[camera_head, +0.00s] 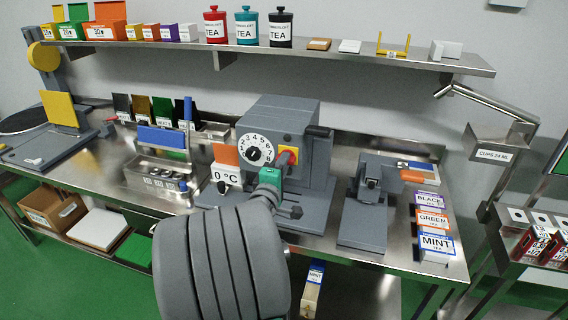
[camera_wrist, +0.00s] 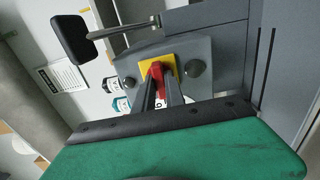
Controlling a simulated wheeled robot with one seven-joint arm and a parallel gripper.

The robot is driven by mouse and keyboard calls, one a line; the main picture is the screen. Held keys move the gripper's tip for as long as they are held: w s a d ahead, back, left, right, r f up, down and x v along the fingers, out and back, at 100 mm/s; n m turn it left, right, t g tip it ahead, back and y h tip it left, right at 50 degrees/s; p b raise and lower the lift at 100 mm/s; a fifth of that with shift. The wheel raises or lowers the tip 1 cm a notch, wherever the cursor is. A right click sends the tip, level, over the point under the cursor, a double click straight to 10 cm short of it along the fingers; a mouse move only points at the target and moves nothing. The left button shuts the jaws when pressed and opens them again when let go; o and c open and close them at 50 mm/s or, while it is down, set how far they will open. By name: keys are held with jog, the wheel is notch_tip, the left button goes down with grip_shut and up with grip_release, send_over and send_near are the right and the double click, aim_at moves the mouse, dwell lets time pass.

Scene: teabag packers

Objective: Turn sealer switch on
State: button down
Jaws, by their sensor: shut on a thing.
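In the wrist view the red switch (camera_wrist: 157,69) stands before the yellow plate (camera_wrist: 171,63). My gripper (camera_wrist: 161,88) has its two dark fingers closed on the switch. In the head view my gripper (camera_head: 283,161) reaches the sealer front from below, and the fingers partly cover the switch. The exact switch angle is hard to tell.
A black-ended lever (camera_wrist: 73,39) and round dark knobs (camera_wrist: 195,68) lie close to the switch. A grey device (camera_head: 365,205) and tea boxes (camera_head: 433,218) stand to the right. A shelf (camera_head: 350,55) with tea tins runs above the bench.

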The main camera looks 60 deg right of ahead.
jog(key=shift+f+m+b, duration=0.15)
jog(key=shift+m+b, duration=0.15)
jog(key=shift+b, duration=0.2)
jog(key=m+b, duration=1.7)
jog(key=b, duration=0.9)
jog(key=shift+m, duration=0.3)
jog(key=c, duration=1.4)
grip_release()
jog(key=shift+r, duration=0.2)
